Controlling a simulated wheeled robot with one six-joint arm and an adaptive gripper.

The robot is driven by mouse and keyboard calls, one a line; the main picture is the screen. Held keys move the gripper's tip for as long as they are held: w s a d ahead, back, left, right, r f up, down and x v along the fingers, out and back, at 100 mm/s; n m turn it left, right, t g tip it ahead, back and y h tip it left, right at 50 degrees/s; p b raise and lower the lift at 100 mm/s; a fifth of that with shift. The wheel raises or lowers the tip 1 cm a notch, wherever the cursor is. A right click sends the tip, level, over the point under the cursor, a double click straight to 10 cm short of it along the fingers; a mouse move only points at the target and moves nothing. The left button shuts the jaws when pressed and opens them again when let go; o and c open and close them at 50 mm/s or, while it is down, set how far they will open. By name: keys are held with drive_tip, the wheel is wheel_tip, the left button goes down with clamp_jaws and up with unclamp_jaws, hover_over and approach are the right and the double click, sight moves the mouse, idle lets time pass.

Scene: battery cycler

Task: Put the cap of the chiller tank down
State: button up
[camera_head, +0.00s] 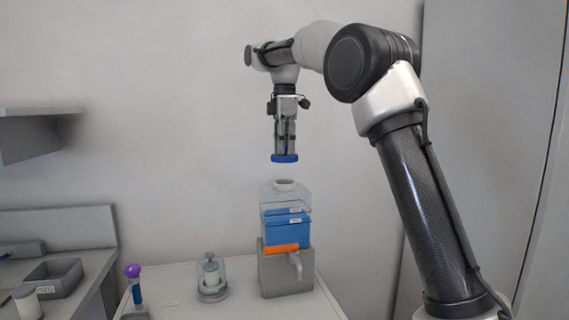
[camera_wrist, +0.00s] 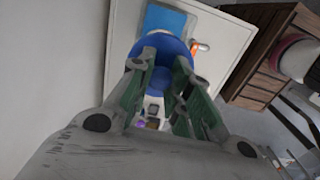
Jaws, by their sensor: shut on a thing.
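The blue cap (camera_head: 285,158) is held level at the tips of my gripper (camera_head: 285,150), which points straight down. In the wrist view the blue cap (camera_wrist: 160,50) shows between and beyond the two fingers of my gripper (camera_wrist: 162,62). The chiller tank (camera_head: 286,225) stands below, with clear walls, blue contents and an open round white neck on top. The cap hangs above that neck, with a clear gap between them. The tank's orange handle (camera_head: 281,247) and a tap are at its lower front.
The tank rests on a grey block (camera_head: 285,272) on a white table (camera_head: 182,282). A clear-based container with a grey knob (camera_head: 210,275) stands to its left. A purple-topped bottle (camera_head: 134,285) is further left. A grey bin (camera_head: 53,278) sits on the left bench.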

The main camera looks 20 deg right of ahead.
wheel_tip(320, 180, up, 7)
drive_tip(key=shift+f, duration=0.2)
idle(0.3)
